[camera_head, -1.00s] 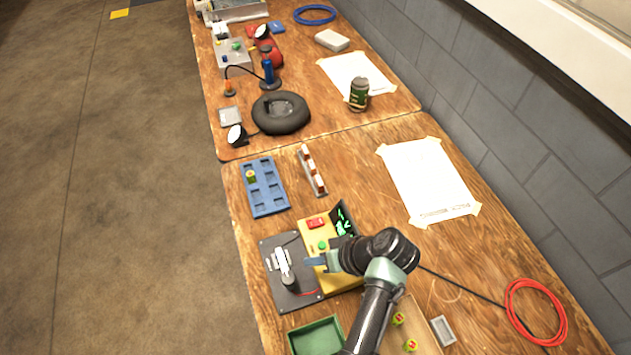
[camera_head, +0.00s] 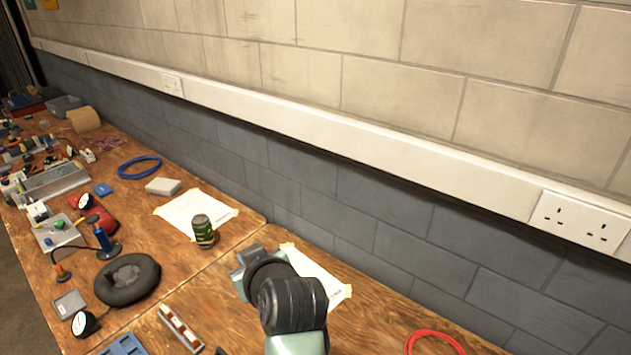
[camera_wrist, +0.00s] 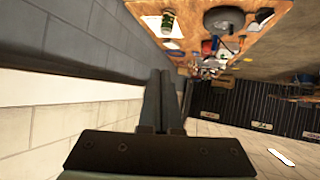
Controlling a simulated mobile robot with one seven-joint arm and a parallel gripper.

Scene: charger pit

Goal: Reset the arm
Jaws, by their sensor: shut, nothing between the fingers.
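My gripper (camera_wrist: 162,100) shows in the wrist view with its two fingers together and nothing between them. In the head view the gripper end (camera_head: 240,268) is raised in front of the near white sheet (camera_head: 322,277) and hides part of it. The fingertips are hard to make out there. In the wrist view the fingers point along the room, with the wall on the left and the bench (camera_wrist: 190,22) at the top.
A double wall socket (camera_head: 580,222) is at the right on the white trunking. A red cable coil (camera_head: 434,342) is at the lower right.

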